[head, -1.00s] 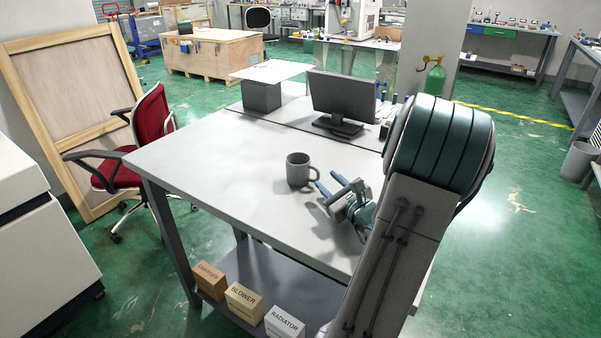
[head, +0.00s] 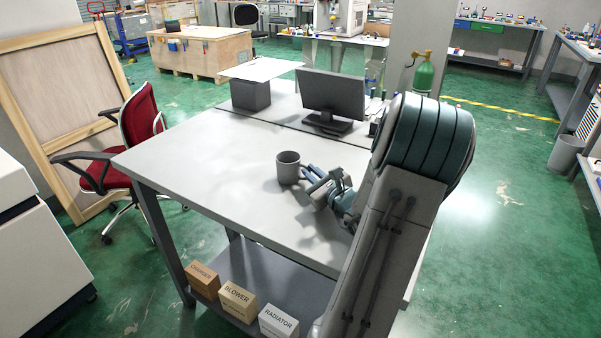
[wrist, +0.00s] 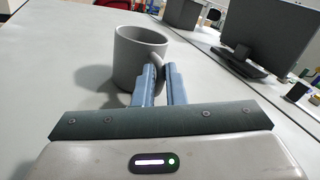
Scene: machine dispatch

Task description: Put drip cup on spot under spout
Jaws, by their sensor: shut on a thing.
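The drip cup is a grey mug (head: 288,167) on the pale table (head: 190,170); whether it stands on the tabletop or just above it I cannot tell. It is upright and also shows in the wrist view (wrist: 138,55), its handle facing my gripper. My gripper (head: 309,173) is at the right of the mug, its blue fingers (wrist: 160,82) shut on the mug's handle. The fingers hide part of the handle. I cannot make out a spout or a marked spot under one in these frames.
A monitor (head: 332,95) and a dark grey box (head: 251,94) stand toward the back of the table. Labelled boxes (head: 237,301) sit on the lower shelf. A red chair (head: 138,125) stands at the left. The tabletop left of the mug is clear.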

